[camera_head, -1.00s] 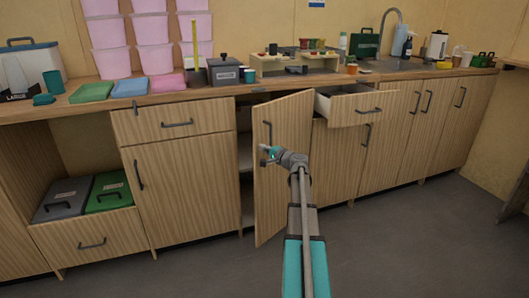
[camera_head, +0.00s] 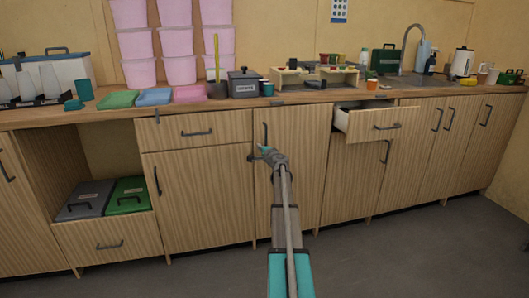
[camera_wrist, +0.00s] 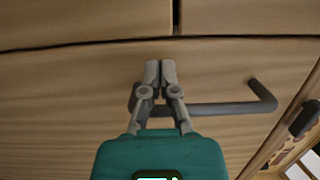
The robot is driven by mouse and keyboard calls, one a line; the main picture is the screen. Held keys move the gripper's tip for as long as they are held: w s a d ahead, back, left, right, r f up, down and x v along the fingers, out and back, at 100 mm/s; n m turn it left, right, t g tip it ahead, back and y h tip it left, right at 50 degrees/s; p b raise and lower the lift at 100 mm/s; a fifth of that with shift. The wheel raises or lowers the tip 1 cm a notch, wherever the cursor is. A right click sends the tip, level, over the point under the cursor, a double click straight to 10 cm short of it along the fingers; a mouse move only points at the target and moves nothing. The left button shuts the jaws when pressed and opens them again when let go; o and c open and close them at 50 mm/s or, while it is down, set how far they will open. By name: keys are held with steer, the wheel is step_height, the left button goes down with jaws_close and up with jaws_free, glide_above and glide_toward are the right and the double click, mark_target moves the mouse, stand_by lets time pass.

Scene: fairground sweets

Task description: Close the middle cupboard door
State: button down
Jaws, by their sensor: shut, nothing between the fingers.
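The middle cupboard door (camera_head: 300,180) is a wood-grain panel with a dark bar handle (camera_head: 265,133) near its upper left edge. It looks flush, or nearly so, with the cupboard front to its left; only a thin dark seam shows. In the wrist view the door (camera_wrist: 60,95) fills most of the picture, with its handle (camera_wrist: 220,109) beside the fingers. My gripper (camera_head: 259,151) is at the door's left edge, just below the handle. Its fingertips (camera_wrist: 160,64) are together and empty, over the door front near the seam. I cannot tell whether they touch it.
An open drawer (camera_head: 384,126) sticks out to the right of the door. The worktop (camera_head: 300,97) above holds a dark pot (camera_head: 243,84), pink tubs (camera_head: 176,42) and other items. An open bay on the left holds a grey box and a green box (camera_head: 127,195). The floor (camera_head: 400,255) in front is clear.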

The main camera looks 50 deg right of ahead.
steer(key=shift+w+d+r, duration=0.15)
steer(key=shift+w+d, duration=0.6)
steer(key=shift+w, duration=0.15)
steer(key=shift+w+d, duration=0.1)
steer(key=shift+r, duration=0.1)
steer(key=w+a+v, duration=0.1)
steer(key=a+v, duration=0.2)
steer(key=v, duration=1.2)
steer(key=shift+a, duration=0.25)
steer(key=shift+w, duration=0.2)
